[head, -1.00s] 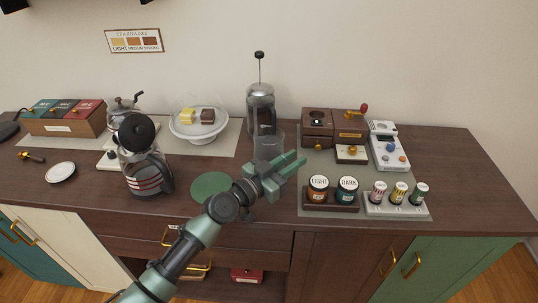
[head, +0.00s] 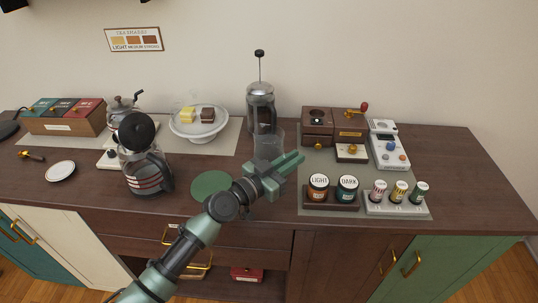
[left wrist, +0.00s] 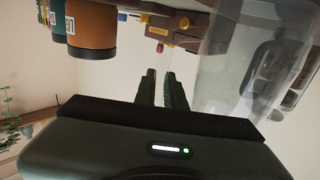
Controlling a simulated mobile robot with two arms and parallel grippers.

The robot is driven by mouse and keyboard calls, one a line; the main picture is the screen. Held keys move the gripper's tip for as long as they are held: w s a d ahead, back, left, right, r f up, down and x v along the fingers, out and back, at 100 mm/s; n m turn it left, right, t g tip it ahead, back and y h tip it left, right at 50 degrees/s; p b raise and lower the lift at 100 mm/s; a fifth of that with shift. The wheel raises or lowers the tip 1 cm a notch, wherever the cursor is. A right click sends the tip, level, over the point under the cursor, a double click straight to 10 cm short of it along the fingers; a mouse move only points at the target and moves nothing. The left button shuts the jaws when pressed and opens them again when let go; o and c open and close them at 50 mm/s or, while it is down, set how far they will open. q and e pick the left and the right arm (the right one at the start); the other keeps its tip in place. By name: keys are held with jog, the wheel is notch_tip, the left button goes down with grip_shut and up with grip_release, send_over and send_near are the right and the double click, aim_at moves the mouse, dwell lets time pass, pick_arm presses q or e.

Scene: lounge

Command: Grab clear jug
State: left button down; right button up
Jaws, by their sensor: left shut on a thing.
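The clear jug (head: 269,143) stands on the dark wooden counter, in front of the French press. It is see-through, and my gripper hides its lower part. My left gripper (head: 300,157) is in front of the jug, low over the counter, with its fingers pointing right. The fingers are shut on the jug; the exact contact is hard to see. In the left wrist view the jug (left wrist: 232,65) fills the upper right, beside the nearly closed fingers (left wrist: 160,78). My right gripper is not in view.
The French press (head: 261,105) stands behind the jug. A wooden grinder (head: 317,125) and the LIGHT and DARK jars (head: 333,187) are to the right. A green round mat (head: 211,185) lies left of my gripper. A dark-lidded carafe (head: 143,165) stands further left.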

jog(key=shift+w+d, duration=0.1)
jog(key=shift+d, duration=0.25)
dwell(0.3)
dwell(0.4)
